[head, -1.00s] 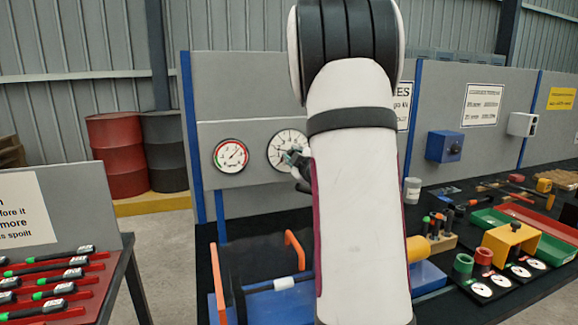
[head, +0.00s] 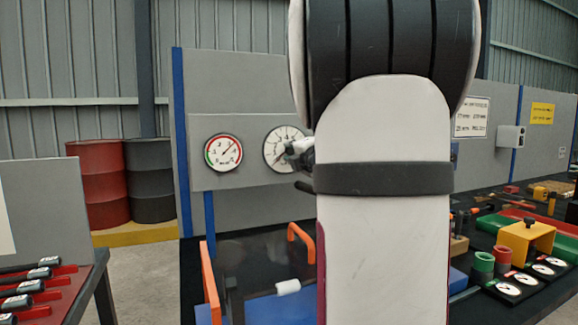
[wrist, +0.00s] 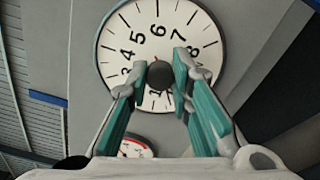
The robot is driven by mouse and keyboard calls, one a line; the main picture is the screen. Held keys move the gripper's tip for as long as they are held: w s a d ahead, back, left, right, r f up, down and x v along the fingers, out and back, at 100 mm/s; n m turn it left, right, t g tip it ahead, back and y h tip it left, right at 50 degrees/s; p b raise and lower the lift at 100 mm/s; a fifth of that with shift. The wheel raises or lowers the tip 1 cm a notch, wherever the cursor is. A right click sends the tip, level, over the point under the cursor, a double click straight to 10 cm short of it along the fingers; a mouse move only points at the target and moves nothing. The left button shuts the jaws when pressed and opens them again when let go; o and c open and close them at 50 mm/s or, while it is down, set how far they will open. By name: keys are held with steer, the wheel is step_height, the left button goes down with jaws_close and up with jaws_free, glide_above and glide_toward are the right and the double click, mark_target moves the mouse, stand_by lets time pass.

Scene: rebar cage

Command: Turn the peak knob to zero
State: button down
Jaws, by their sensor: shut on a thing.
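The peak knob (wrist: 160,76) is a dark round knob at the centre of a white numbered dial (wrist: 196,30) in the wrist view. My gripper (wrist: 161,70) is shut on the knob, with one teal finger on each side of it. The fingers cover some of the dial's marks, and I cannot tell exactly where the knob points. In the head view the dial (head: 272,148) is on a grey panel, and my gripper (head: 293,153) is against its right side. The knob is mostly hidden there.
Below are a blue base with orange handles (head: 211,285). At right, a yellow block (head: 525,236) and several small gauges stand on the black table. My arm hides the middle.

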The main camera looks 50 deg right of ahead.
steer(key=shift+f+n+b, duration=0.1)
steer(key=shift+n+b, duration=0.9)
steer(key=shift+b, duration=0.1)
steer(key=c, duration=1.4)
jaws_free()
steer(key=shift+c, duration=0.2)
steer(key=v, duration=1.2)
